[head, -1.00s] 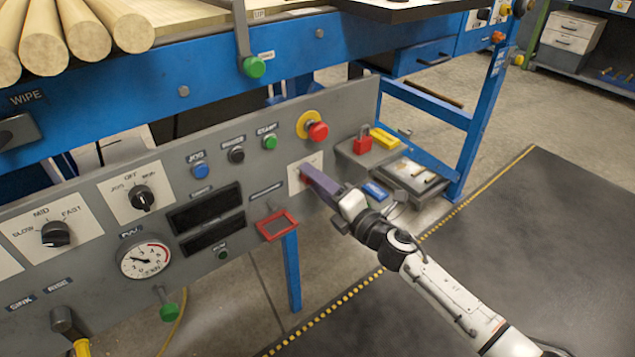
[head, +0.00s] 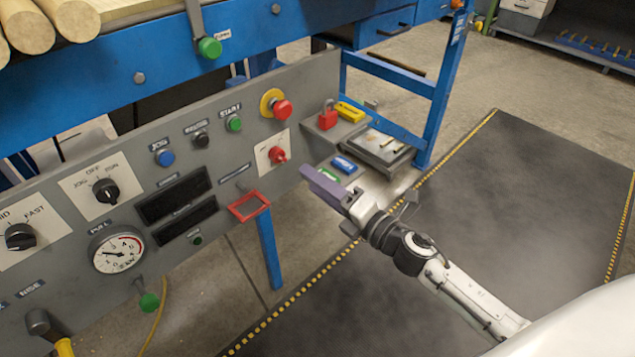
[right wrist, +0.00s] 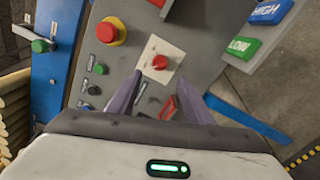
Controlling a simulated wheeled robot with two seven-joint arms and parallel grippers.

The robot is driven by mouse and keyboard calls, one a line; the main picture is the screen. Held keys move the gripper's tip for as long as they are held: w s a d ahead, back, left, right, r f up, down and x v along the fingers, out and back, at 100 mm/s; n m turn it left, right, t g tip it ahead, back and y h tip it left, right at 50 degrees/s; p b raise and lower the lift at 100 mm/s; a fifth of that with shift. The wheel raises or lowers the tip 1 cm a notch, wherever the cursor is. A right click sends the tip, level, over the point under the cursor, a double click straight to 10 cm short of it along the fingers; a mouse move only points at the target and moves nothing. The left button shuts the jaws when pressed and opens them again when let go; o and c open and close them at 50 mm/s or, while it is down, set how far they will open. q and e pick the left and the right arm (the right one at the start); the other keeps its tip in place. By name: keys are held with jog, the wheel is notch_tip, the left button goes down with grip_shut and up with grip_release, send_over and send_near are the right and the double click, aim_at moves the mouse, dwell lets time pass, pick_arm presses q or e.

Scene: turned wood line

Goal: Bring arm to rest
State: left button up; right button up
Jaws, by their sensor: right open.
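My right gripper (head: 326,185) is in front of the grey control panel (head: 225,218), to the right of its red rotary switch (head: 277,155) in the head view. Its purple fingers are apart and nothing shows between them. In the right wrist view the fingers (right wrist: 160,95) stand open, with the red switch on its pale plate (right wrist: 160,62) beyond their tips and a clear gap to it. My left gripper is not in view.
A red emergency button (head: 281,108) and a red frame (head: 249,206) are on the panel. Dark mat (head: 500,210) floor is open at right.

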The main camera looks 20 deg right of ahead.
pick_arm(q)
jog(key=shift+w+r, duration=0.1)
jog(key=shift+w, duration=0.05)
pick_arm(e)
jog(key=s+d+f+m+g+h, duration=0.15)
jog(key=s+d+m+h, duration=0.45)
jog(key=m, duration=0.6)
jog(key=s+a+f+m+g+h, duration=0.1)
jog(key=s+f+m+g, duration=0.35)
jog(key=s, duration=0.25)
jog(key=s+a+f+m+g+h, duration=0.1)
jog(key=s+f+m+g, duration=0.35)
jog(key=s, duration=0.25)
jog(key=s+a+m+g+y, duration=0.25)
jog(key=s+a, duration=0.25)
jog(key=s, duration=0.5)
jog(key=w+a+f+t+y, duration=0.3)
jog(key=w+a+f+t, duration=0.15)
jog(key=a, duration=0.25)
pick_arm(q)
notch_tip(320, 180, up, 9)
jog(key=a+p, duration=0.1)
jog(key=p, duration=1.5)
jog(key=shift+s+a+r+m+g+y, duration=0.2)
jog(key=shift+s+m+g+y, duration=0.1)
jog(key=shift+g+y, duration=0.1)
pick_arm(e)
notch_tip(320, 180, up, 10)
jog(key=d+h, duration=0.1)
jog(key=shift+d, duration=0.2)
